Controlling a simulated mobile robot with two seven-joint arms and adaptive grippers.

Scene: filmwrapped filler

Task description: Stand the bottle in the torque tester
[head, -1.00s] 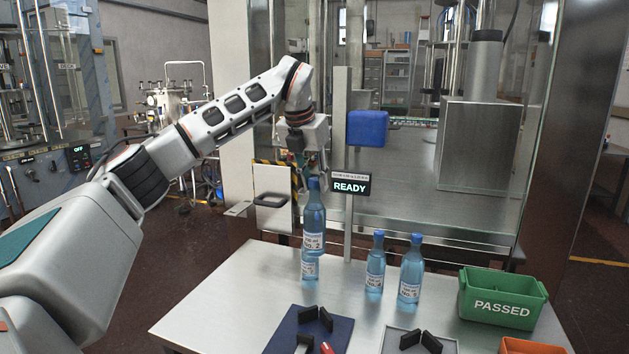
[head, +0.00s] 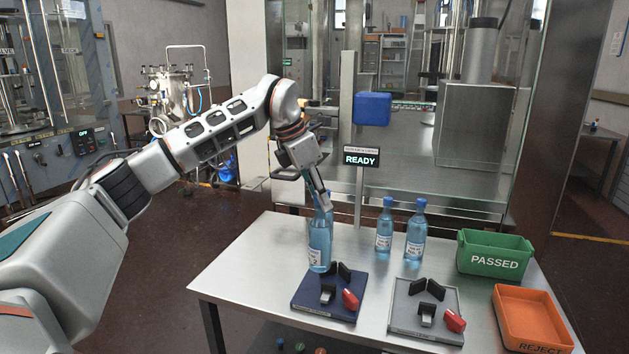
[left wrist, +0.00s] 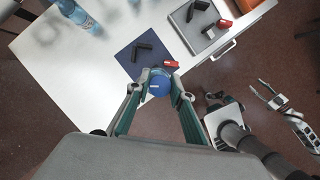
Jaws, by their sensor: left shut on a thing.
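My left gripper (head: 322,203) is shut on the neck of a clear blue bottle (head: 320,245) with a white label. The bottle is nearly upright, its base over the back left part of a fixture with a dark blue plate (head: 313,305), black pads and a red handle. I cannot tell whether the bottle touches the plate. In the left wrist view its blue cap (left wrist: 160,86) sits between the green fingers. A similar fixture has a grey plate (head: 402,318). Neither fixture is legibly named as the tester. My right gripper (left wrist: 268,95) is open and empty off the table.
Two more blue bottles, one (head: 384,228) left of the other (head: 416,232), stand at the table's back. A green PASSED bin (head: 494,262) and an orange REJECT bin (head: 545,345) are at the right. A READY sign (head: 361,158) stands behind. The table's left front (head: 250,275) is clear.

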